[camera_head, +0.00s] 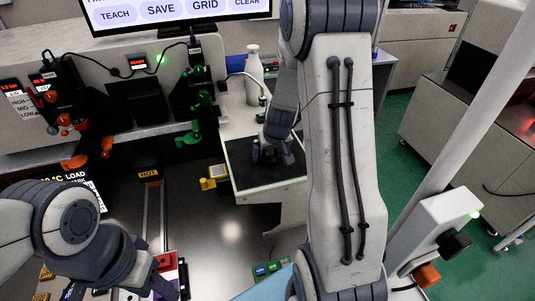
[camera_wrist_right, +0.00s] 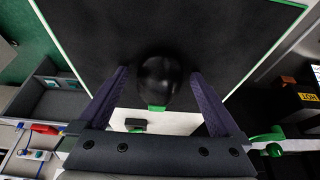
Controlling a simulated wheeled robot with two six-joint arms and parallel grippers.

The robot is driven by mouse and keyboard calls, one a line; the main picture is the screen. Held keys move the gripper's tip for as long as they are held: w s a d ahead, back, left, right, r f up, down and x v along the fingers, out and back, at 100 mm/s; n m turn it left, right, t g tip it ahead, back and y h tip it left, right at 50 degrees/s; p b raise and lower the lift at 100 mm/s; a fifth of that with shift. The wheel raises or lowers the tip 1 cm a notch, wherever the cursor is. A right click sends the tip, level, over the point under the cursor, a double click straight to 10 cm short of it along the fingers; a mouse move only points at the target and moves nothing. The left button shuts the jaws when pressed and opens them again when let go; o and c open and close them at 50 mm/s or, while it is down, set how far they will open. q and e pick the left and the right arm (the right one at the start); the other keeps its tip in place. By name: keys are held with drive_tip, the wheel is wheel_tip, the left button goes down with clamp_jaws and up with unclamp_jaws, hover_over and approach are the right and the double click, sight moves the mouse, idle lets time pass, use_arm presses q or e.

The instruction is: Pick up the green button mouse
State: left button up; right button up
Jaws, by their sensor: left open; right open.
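The mouse (camera_wrist_right: 158,85) is black and rounded with a green button at its near end. In the right wrist view it lies on a dark pad (camera_wrist_right: 225,40) with a green edge. My right gripper (camera_wrist_right: 159,74) is open, with one finger on each side of the mouse; whether they touch it I cannot tell. In the head view my right gripper (camera_head: 272,157) is low over the same dark pad (camera_head: 240,180) and largely hides the mouse. My left gripper (camera_head: 167,284) is open and empty at the lower left, away from the pad.
A white bottle (camera_head: 254,75) stands behind the pad. A yellow block (camera_head: 213,178) sits left of the pad. Orange and green clamps hang on the machine (camera_head: 150,62) at left. A green board (camera_head: 270,268) lies at the bottom. The grey table between is mostly clear.

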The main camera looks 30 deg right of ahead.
sight(270, 152)
drive_tip(key=c, duration=1.3)
drive_tip(key=shift+r+p, duration=0.3)
drive_tip(key=shift+r, duration=0.2)
drive_tip(key=shift+c, duration=0.2)
wheel_tip(270, 152, up, 7)
drive_tip(key=shift+r+p, duration=0.2)
drive_tip(key=shift+p, duration=0.45)
drive_tip(key=shift+r, duration=0.35)
drive_tip(key=shift+w+b, duration=0.1)
drive_tip(key=shift+b, duration=0.3)
drive_tip(key=shift+w+d+f+b, duration=0.1)
drive_tip(key=shift+f+b, duration=0.2)
drive_tip(key=shift+b, duration=0.05)
drive_tip(key=b+x, duration=0.3)
drive_tip(key=x, duration=0.2)
drive_tip(key=shift+d+f+b, duration=0.15)
drive_tip(key=shift+d+b, duration=0.05)
drive_tip(key=shift+b, duration=0.1)
drive_tip(key=shift+s, duration=0.25)
